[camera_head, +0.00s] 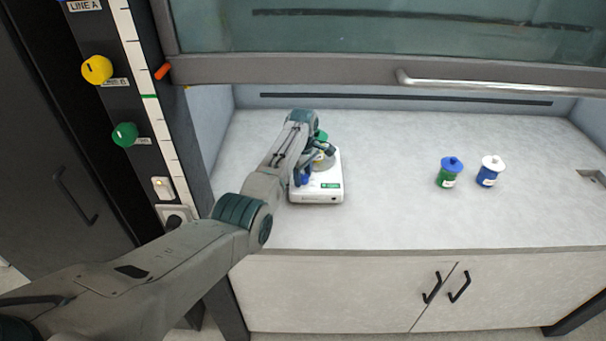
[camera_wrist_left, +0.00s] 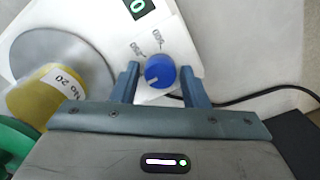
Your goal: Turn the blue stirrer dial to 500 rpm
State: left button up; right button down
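The white stirrer (camera_head: 318,193) stands on the bench in the head view, partly hidden behind my left arm. Its blue dial (camera_wrist_left: 160,72) shows clearly in the left wrist view, with a white pointer line and printed numbers beside it. A green display (camera_wrist_left: 138,8) reading 0 is above the dial. My left gripper (camera_wrist_left: 158,82) is open, with one finger on each side of the dial. I cannot tell whether the fingers touch it. In the head view the left gripper (camera_head: 312,172) is at the stirrer, mostly hidden. My right gripper is not in view.
A yellow vessel labelled No 20 (camera_wrist_left: 48,94) stands on the stirrer's round plate (camera_wrist_left: 62,52). A raised glass sash (camera_head: 400,28) hangs above. The bench's middle is clear.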

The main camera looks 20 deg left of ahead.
pick_arm(q)
jog(key=c, duration=0.6)
jog(key=shift+c, duration=0.2)
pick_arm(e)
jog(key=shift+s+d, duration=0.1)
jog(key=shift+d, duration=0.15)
